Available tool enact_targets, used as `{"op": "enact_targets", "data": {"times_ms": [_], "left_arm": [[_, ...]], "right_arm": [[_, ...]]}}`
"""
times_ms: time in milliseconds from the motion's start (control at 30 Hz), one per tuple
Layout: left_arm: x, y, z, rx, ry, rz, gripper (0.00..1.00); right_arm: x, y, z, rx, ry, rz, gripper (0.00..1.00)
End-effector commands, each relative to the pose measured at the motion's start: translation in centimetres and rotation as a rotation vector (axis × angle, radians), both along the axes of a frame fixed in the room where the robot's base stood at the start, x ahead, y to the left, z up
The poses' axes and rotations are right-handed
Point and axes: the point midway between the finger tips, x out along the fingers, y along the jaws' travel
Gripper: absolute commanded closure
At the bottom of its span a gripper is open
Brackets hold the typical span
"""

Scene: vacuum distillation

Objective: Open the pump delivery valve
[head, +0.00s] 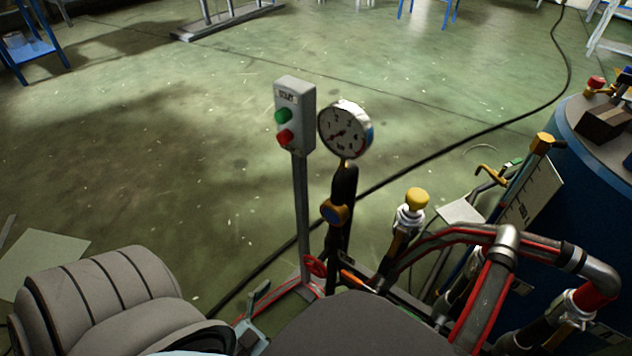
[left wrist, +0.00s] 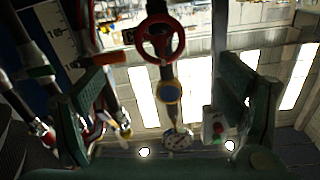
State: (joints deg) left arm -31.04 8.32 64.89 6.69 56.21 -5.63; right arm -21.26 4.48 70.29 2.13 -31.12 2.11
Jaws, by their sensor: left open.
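A red handwheel (head: 315,266), which looks like the pump delivery valve, sits low on the dark pipe below the pressure gauge (head: 346,129). It shows in the left wrist view (left wrist: 160,40), where the scene looks upside down. My left gripper (left wrist: 166,80) is open and empty. In that view its two green fingers stand either side of the handwheel's line, and the wheel appears beyond the fingertips, apart from them. In the head view only a part of the gripper (head: 257,302) shows, left of the wheel; my arm hides the rest. My right gripper is not in view.
A button box (head: 295,115) on a post stands just left of the gauge. An orange lever (head: 356,281) lies right of the wheel. A yellow-capped valve (head: 416,200), red-striped hoses (head: 480,300) and a blue tank (head: 590,160) crowd the right.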

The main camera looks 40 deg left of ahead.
Motion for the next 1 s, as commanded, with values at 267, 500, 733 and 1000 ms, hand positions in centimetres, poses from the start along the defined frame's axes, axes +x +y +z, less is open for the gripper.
{"op": "enact_targets", "data": {"times_ms": [267,500,733,1000], "left_arm": [[7.8,0.2,0.1,0.0,-0.002,0.0,0.14],[12.1,0.3,0.0,0.0,0.003,-0.001,0.14],[12.9,0.3,0.1,0.0,0.006,0.0,0.14],[12.8,0.3,0.1,0.0,0.005,0.0,0.38]], "right_arm": [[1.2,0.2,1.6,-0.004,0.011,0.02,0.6],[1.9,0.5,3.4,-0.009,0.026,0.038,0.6],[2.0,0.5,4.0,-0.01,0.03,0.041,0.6],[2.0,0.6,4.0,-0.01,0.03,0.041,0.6]]}}
